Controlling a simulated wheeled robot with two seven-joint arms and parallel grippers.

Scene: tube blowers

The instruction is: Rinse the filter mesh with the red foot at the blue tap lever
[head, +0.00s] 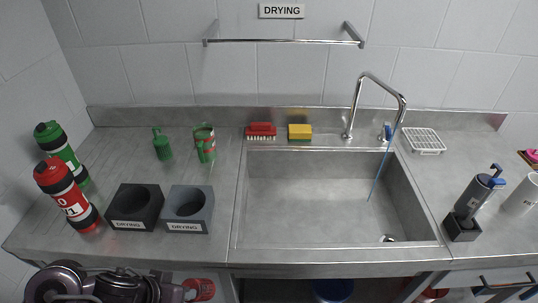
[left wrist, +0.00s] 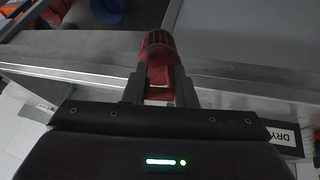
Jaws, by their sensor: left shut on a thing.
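My left gripper (left wrist: 159,82) is shut on a red, ribbed, cylindrical piece (left wrist: 158,45), which appears to be the filter mesh with the red foot. In the head view my left gripper (head: 180,290) is low at the front edge of the counter, left of the sink, with the red piece (head: 203,288) at its tip. A thin blue stream (head: 382,165) runs from the spout into the sink. My right gripper is not in view.
Black (head: 133,209) and grey (head: 188,210) blocks labelled DRYING stand left of the sink. A red brush (head: 261,130) and yellow sponge (head: 299,132) lie behind the sink.

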